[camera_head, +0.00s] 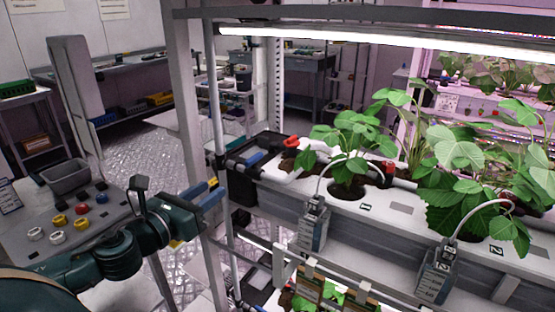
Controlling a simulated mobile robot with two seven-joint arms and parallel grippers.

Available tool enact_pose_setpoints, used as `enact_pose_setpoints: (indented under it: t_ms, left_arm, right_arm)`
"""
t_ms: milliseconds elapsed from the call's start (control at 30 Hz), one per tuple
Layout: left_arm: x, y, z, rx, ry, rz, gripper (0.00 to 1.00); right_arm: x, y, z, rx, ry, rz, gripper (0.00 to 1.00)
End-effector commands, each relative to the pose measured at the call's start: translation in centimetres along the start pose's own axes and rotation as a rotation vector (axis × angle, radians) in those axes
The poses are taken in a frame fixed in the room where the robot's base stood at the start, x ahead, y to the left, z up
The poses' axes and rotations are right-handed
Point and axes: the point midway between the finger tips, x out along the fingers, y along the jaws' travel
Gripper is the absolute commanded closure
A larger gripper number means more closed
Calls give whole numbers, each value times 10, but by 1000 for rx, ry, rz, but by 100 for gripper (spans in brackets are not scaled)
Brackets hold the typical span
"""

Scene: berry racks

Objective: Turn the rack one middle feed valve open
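A red valve handle (291,142) sits on white pipe at the left end of the planted trough (400,210) on the rack's middle level. A blue handle (254,160) lies in the black box left of it. More red fittings show along the trough, one (388,167) behind the plants. I cannot tell from the frame which handle is the named valve or how it is set. My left gripper (206,194) is left of the rack post, apart from the handles. Its blue fingers look parted and empty. My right gripper is not in view.
A rack post (187,120) and rails stand close to my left gripper. Strawberry plants (350,140) and two grey clipped boxes (312,225) (436,270) crowd the trough. A grey bin (68,176) and benches stand at left. The aisle floor (150,155) is mostly clear.

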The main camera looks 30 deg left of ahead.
Motion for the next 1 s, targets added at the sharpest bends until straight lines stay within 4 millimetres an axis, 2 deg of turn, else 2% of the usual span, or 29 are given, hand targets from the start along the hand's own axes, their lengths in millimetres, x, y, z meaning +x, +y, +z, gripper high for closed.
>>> enact_pose_setpoints:
  t_ms: [233, 433, 1000]
  left_arm:
    - [9, -4, 9, 70, -20, -17, 65]
    - [30, -4, 9, 72, -22, -15, 65]
    - [74, -3, 12, 63, -21, -10, 65]
  right_arm:
    - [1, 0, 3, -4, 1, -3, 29]
    - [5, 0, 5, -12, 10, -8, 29]
    - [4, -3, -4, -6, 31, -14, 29]
